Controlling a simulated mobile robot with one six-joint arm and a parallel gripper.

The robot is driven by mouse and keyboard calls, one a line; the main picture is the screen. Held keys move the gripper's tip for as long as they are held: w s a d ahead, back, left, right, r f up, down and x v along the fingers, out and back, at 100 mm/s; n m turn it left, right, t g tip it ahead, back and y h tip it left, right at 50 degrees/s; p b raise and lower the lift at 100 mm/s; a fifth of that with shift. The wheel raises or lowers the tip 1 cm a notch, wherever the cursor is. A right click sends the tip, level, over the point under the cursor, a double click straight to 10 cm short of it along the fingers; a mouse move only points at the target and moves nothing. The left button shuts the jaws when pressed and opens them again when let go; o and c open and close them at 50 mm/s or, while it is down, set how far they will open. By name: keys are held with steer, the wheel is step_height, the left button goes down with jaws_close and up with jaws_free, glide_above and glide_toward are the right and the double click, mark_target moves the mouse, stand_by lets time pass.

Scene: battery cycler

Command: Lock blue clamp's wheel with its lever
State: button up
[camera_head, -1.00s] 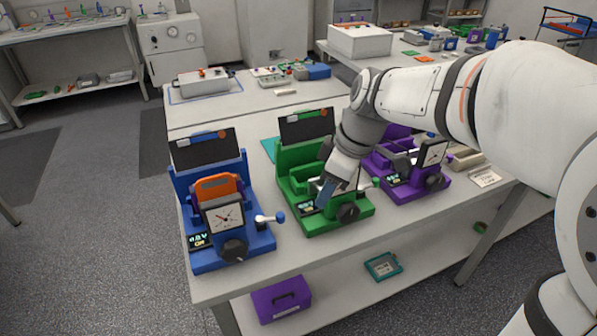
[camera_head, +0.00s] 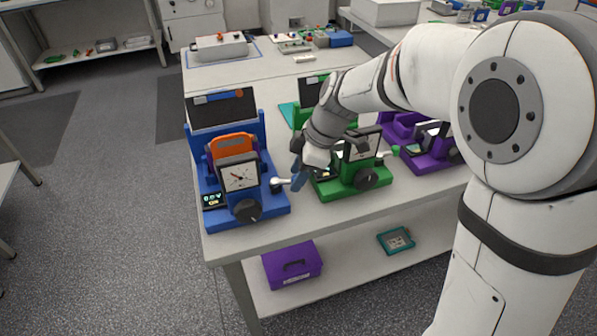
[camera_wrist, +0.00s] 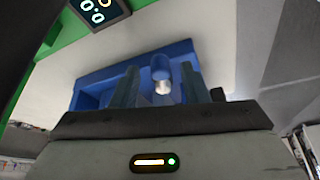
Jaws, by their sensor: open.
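The blue clamp (camera_head: 273,205) stands at the left end of the table, with an orange-handled gauge (camera_head: 239,176) seated in it. Its black wheel (camera_head: 246,210) faces the front. Its lever (camera_head: 279,183), with a pale arm and blue knob, sticks out on the right side. My gripper (camera_head: 297,178) is just right of the lever, open, fingers toward the clamp. In the wrist view, the lever's blue knob (camera_wrist: 160,73) appears between the two fingers of my gripper (camera_wrist: 159,80), with the blue clamp's body (camera_wrist: 90,91) behind. Contact with the knob cannot be told.
The green clamp (camera_head: 345,190) stands close on the right, partly behind my arm. The purple clamp (camera_head: 432,163) is beyond it. A purple box (camera_head: 291,264) and a teal case (camera_head: 396,241) lie on the lower shelf. The table front right of the blue clamp is clear.

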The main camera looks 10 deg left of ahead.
steer(key=shift+c, duration=0.3)
jaws_close()
steer(key=shift+s+f+m, duration=0.1)
steer(key=shift+s+m, duration=0.05)
steer(key=shift+m, duration=0.15)
steer(key=shift+s+m+t+b, duration=0.6)
steer(key=shift+m+b, duration=0.6)
steer(key=shift+b, duration=0.05)
steer(key=s+m, duration=0.1)
steer(key=m+t, duration=0.1)
steer(key=m, duration=0.1)
steer(key=shift+s+a+m+b, duration=0.15)
steer(key=shift+s+m+b, duration=0.15)
steer(key=shift+s, duration=0.05)
steer(key=m, duration=0.1)
steer(key=s+m+t+p, duration=0.1)
steer(key=a+m+h, duration=0.1)
steer(key=m, duration=0.1)
steer(key=shift+s+t, duration=0.3)
steer(key=shift+t, duration=0.1)
steer(key=shift+s+a+m+t+h+p, duration=0.2)
steer(key=shift+a+m+t+h, duration=0.1)
steer(key=shift+m, duration=0.6)
steer(key=shift+s+a+m+t+h+p, duration=0.1)
steer(key=shift+s+a+m+t+h, duration=0.15)
steer(key=shift+m, duration=0.65)
